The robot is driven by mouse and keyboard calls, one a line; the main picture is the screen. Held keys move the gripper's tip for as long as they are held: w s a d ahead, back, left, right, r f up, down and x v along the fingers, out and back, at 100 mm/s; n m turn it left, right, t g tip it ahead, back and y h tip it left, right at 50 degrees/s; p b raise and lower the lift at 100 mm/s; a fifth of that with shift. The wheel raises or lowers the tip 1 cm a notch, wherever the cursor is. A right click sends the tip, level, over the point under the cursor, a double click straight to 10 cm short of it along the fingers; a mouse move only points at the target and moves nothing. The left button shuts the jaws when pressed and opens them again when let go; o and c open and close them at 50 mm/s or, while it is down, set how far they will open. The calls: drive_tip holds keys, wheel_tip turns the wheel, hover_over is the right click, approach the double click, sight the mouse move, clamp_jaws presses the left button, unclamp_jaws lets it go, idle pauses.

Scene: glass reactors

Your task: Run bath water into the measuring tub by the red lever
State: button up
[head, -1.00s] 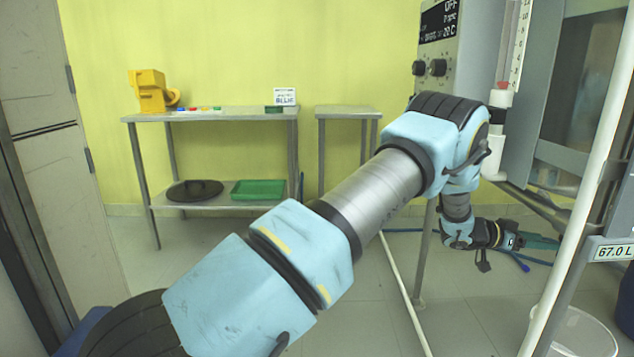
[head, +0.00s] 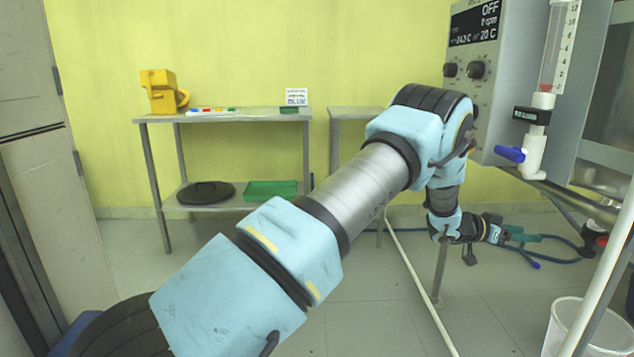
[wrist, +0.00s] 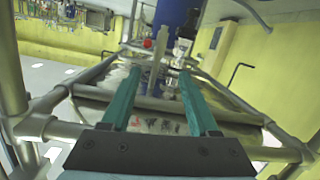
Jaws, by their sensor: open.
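My gripper (head: 522,237) is low at the right of the head view, its teal fingers pointing right. In the wrist view the two fingers (wrist: 161,72) are apart with nothing held between them. A small dark and red part (head: 593,236), perhaps the red lever, is to the right of my gripper, apart from it. A small red part (wrist: 148,43) also shows beyond the fingertips in the wrist view; I cannot tell if it is the same one. A white open tub (head: 566,310), perhaps the measuring tub, stands on the floor at the lower right, partly cut off.
A blue lever (head: 510,153) sits on a white valve under a scale. A control box (head: 476,70) reads OFF. A white pipe (head: 603,285) and metal frame tubes crowd the right. A steel table (head: 222,116) stands by the back wall. Blue hose lies behind my gripper.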

drive_tip(key=w+a+r+n+t+y, duration=0.2)
drive_tip(key=w+a+n+t+y, duration=0.15)
drive_tip(key=w+a, duration=0.65)
drive_tip(key=w+a+r+n+t+y, duration=0.35)
drive_tip(key=w+a+t, duration=0.2)
drive_tip(key=a, duration=0.75)
drive_tip(key=s+a+n+g+y, duration=0.1)
drive_tip(key=s+a+n+y, duration=0.15)
drive_tip(key=a, duration=0.95)
drive_tip(key=s+a+n+y, duration=0.1)
drive_tip(key=a+n+y, duration=0.15)
drive_tip(key=a, duration=0.95)
drive_tip(key=s+a+f+n+g+y, duration=0.1)
drive_tip(key=s+a+n+g+y, duration=0.15)
drive_tip(key=s+a, duration=0.8)
drive_tip(key=s+a+n+g+y, duration=0.1)
drive_tip(key=s+a+g, duration=0.45)
drive_tip(key=s, duration=0.75)
wheel_tip(320, 180, up, 27)
drive_tip(key=a+t+p, duration=0.1)
drive_tip(key=p, duration=2.6)
drive_tip(key=shift+w+t, duration=0.25)
drive_tip(key=shift+t, duration=0.15)
